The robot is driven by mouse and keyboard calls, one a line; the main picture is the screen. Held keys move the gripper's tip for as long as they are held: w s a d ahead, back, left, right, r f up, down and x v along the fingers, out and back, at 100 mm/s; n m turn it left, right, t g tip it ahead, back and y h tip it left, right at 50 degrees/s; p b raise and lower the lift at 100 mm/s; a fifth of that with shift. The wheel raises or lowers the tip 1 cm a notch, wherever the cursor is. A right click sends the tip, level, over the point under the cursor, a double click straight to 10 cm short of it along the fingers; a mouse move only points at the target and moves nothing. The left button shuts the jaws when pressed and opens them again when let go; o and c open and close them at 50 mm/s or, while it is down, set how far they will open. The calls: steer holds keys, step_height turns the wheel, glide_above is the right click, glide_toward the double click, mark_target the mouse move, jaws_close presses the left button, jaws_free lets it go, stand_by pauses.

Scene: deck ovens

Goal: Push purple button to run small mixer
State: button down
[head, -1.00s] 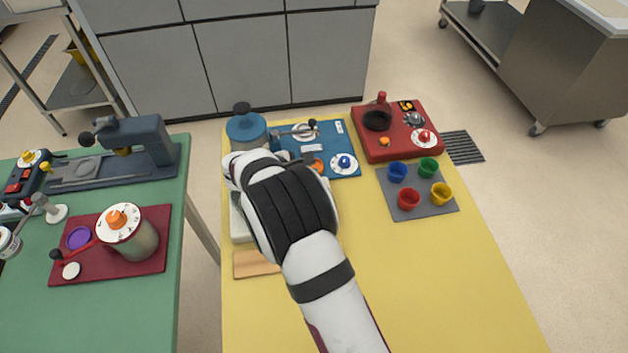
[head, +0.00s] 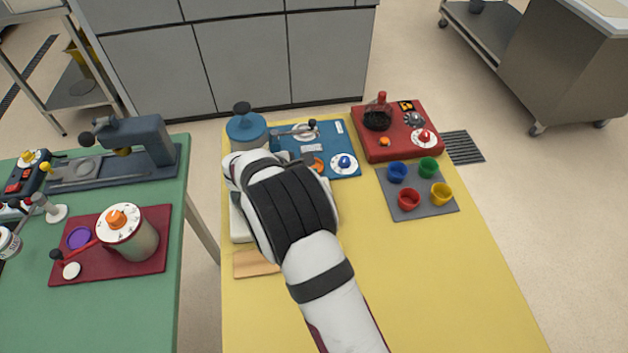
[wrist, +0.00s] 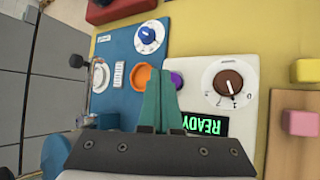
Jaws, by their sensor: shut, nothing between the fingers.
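In the wrist view, the purple button (wrist: 177,79) is on a white unit (wrist: 196,74), beside a brown dial knob (wrist: 228,82) and a green display (wrist: 206,124) reading READY. My gripper (wrist: 161,72) is shut and empty. Its teal fingertips are right beside the button and cover part of it. I cannot tell whether they touch it. In the head view my arm hides the gripper, the button and most of the white unit (head: 238,222). I cannot make out which part is the small mixer.
A blue board (head: 345,136) with an orange ring (wrist: 141,77) and a blue knob (wrist: 148,34) adjoins the white unit. A red unit (head: 400,145) and a grey mat (head: 425,205) with coloured cups lie to the right. The yellow table's (head: 440,290) front right is clear.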

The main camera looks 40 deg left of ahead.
steer(key=shift+f, duration=0.35)
